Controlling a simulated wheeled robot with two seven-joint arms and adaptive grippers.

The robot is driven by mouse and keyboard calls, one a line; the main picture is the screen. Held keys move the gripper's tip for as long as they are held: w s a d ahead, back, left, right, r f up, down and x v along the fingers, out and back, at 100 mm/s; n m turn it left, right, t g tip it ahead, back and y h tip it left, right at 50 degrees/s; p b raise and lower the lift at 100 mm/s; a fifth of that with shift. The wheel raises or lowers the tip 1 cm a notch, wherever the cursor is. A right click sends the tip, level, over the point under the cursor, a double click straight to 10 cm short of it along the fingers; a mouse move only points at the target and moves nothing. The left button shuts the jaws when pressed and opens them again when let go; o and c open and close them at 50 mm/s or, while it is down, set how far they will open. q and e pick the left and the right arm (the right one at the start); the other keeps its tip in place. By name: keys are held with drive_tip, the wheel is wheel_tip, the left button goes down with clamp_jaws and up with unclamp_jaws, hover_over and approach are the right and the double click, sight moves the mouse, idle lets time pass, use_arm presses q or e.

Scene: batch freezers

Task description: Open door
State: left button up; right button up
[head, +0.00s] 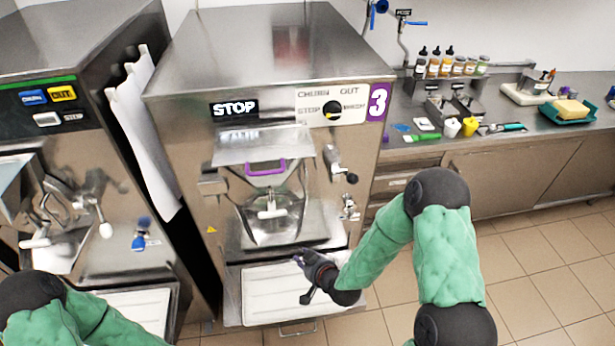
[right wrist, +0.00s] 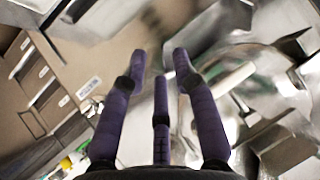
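The middle batch freezer (head: 200,150), marked with a purple 3, faces me. Its rounded front door (head: 285,228) sits under a clear shield with a purple handle (head: 265,168), and a pale T-shaped handle (head: 271,210) is on its front. The door looks closed. My right gripper (head: 306,277) is just below and right of the door, in front of the white tray, apart from it. In the right wrist view its three purple fingers (right wrist: 160,70) are spread and empty, with the metal front and a pale bar beyond. My left gripper is out of view.
A second freezer (head: 75,120) stands at the left, with a white cloth (head: 145,130) hanging in the gap. A white tray (head: 290,291) lies below the door. A counter (head: 520,125) with bottles and tools runs along the right. The tiled floor (head: 540,250) there is clear.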

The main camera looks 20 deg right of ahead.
drive_tip(key=w+d+r+n+t+h+p, duration=0.1)
drive_tip(key=w+d+r+t, duration=0.2)
drive_tip(key=r, duration=0.6)
drive_tip(key=w+d+r+t+h+p, duration=0.1)
drive_tip(key=d+r+t, duration=0.25)
drive_tip(key=r, duration=0.65)
drive_tip(key=shift+t, duration=0.35)
drive_tip(key=w, duration=0.9)
drive_tip(key=shift+w+d+f, duration=0.1)
drive_tip(key=shift+w+f, duration=0.2)
drive_tip(key=shift+w, duration=0.05)
clamp_jaws()
